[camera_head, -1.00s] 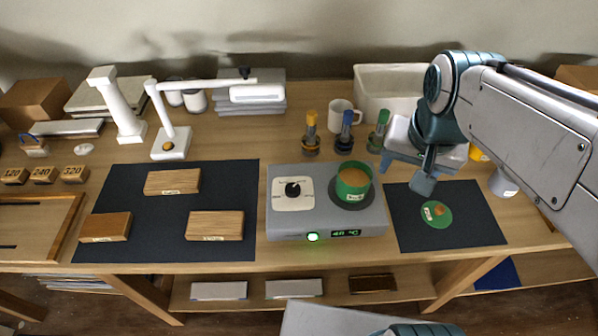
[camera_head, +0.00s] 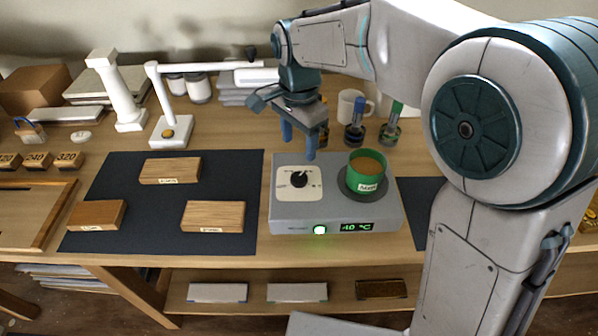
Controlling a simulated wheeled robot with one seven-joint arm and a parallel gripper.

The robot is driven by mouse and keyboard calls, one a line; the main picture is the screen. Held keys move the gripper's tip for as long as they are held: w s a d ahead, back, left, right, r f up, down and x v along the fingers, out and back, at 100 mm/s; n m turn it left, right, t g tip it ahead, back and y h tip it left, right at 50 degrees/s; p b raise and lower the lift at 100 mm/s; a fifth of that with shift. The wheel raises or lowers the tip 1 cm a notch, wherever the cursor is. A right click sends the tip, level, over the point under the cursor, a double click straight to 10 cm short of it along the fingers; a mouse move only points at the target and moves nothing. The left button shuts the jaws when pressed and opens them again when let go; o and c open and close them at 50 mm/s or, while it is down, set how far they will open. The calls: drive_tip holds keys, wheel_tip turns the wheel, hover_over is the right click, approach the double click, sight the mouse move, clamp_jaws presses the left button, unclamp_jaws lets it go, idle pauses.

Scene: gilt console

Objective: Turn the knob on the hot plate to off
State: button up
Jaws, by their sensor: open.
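The grey hot plate (camera_head: 290,216) stands near the front edge of the table. Its black knob (camera_head: 299,179) sits on a pale dial plate (camera_head: 283,190) at the left of its top, with the pointer turned toward the upper right. A green lamp (camera_head: 320,230) glows on its front beside a green display (camera_head: 356,227). A green pot (camera_head: 367,175) with brown contents stands on the round heating plate. My gripper (camera_head: 299,150) is open and empty, fingers pointing down, above and slightly behind the knob, apart from it.
Several wooden blocks (camera_head: 213,215) lie on a dark mat to the left. Bottles with coloured tops (camera_head: 356,125) and a white mug (camera_head: 350,103) stand behind the hot plate. A white lamp (camera_head: 171,130) stands at the back left. My arm hides much of the right side.

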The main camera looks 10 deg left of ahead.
sight(299, 177)
wheel_tip(299, 177, down, 10)
drive_tip(key=shift+f, duration=0.1)
idle(0.4)
drive_tip(key=c, duration=1)
